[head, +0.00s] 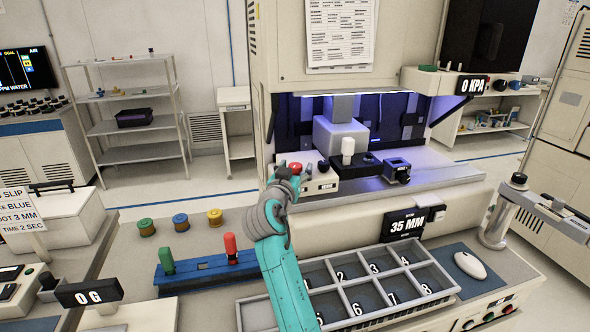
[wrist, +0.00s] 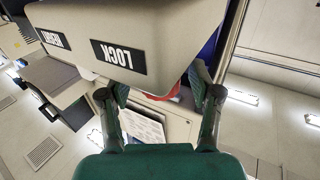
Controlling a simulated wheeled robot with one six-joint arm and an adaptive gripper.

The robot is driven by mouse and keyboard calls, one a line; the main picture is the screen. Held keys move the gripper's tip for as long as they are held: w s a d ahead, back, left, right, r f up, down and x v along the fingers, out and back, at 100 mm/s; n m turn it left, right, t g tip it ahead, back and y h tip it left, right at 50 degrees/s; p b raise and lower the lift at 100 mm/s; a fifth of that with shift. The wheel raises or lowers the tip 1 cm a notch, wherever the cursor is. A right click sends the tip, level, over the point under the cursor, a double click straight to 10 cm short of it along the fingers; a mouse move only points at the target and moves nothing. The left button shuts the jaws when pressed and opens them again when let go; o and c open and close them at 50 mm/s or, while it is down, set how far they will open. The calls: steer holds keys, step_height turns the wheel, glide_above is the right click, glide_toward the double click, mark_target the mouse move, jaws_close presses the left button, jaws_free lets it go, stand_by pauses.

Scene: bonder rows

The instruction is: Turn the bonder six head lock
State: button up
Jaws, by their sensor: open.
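A small cream control box (head: 322,183) sits at the left front of the lit bonder bay. It carries a red knob (head: 296,168) at its left end and a black knob (head: 323,165) to the right. In the wrist view the box (wrist: 75,25) appears upside down, with LOCK (wrist: 118,56) and RESET (wrist: 54,40) labels. My gripper (head: 287,172) is at the box's left end, by the red knob. In the wrist view my gripper (wrist: 160,95) is open, and a sliver of red (wrist: 178,91) shows between its fingers. The box hides most of the knob there; contact cannot be told.
A grey compartment tray (head: 345,292) and a blue rack (head: 208,270) with green and red pegs lie below on the bench. A 35 MM display (head: 406,225) is on the machine front. The bonder's housing (head: 262,100) stands close behind my gripper.

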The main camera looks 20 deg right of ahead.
steer(key=shift+c, duration=0.2)
steer(key=c, duration=1.1)
steer(key=shift+a+h, duration=0.1)
steer(key=shift+h, duration=0.2)
steer(key=m+g+h, duration=0.3)
steer(key=h, duration=0.1)
steer(key=shift+w+m+g, duration=0.1)
steer(key=shift+m+g, duration=0.3)
steer(key=m+g+h, duration=0.2)
steer(key=m+g, duration=0.1)
steer(key=g, duration=0.1)
steer(key=shift+r+h, duration=0.1)
steer(key=shift+h, duration=0.3)
steer(key=shift+m+g+h, duration=0.7)
steer(key=shift+m+g, duration=0.9)
steer(key=shift+g, duration=0.7)
steer(key=shift+m+g, duration=1)
steer(key=shift+g, duration=0.6)
steer(key=shift+f+g, duration=0.2)
steer(key=shift+g, duration=0.1)
